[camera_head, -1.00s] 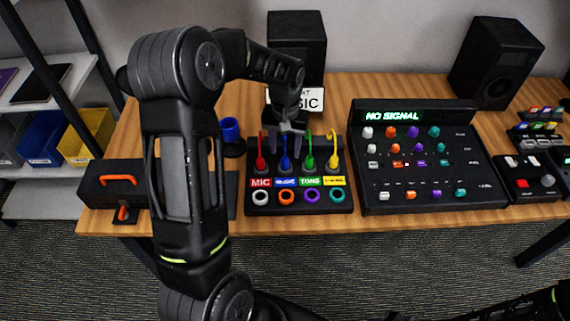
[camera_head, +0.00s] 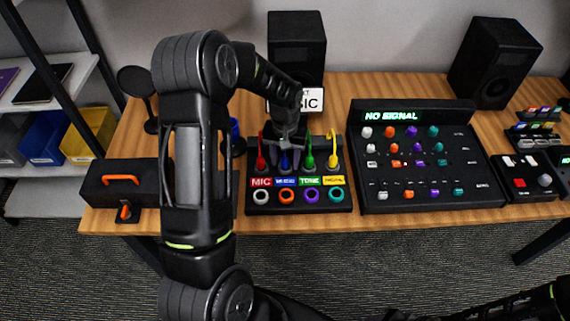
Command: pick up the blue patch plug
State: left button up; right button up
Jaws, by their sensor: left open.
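The blue patch plug (camera_head: 285,161) stands in the black patch panel (camera_head: 252,207), second from the left in a row with a red plug (camera_head: 261,161), a green plug (camera_head: 309,161) and a yellow plug (camera_head: 334,161). A label strip and a row of coloured ring sockets lie in front of the plugs. My left gripper (camera_head: 287,155) comes down from above at the blue plug. It is open, with its fingers around or just above the plug's top, which it partly hides. I cannot tell whether the fingers touch it. My right gripper is not in view.
A mixer console (camera_head: 430,165) reading NO SIGNAL stands right of the panel. A black case with an orange handle (camera_head: 121,180) is at the left. Black speakers (camera_head: 297,45) stand at the back.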

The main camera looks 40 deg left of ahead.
pick_arm(q)
jog(key=shift+c, duration=0.5)
grip_shut()
dwell(0.3)
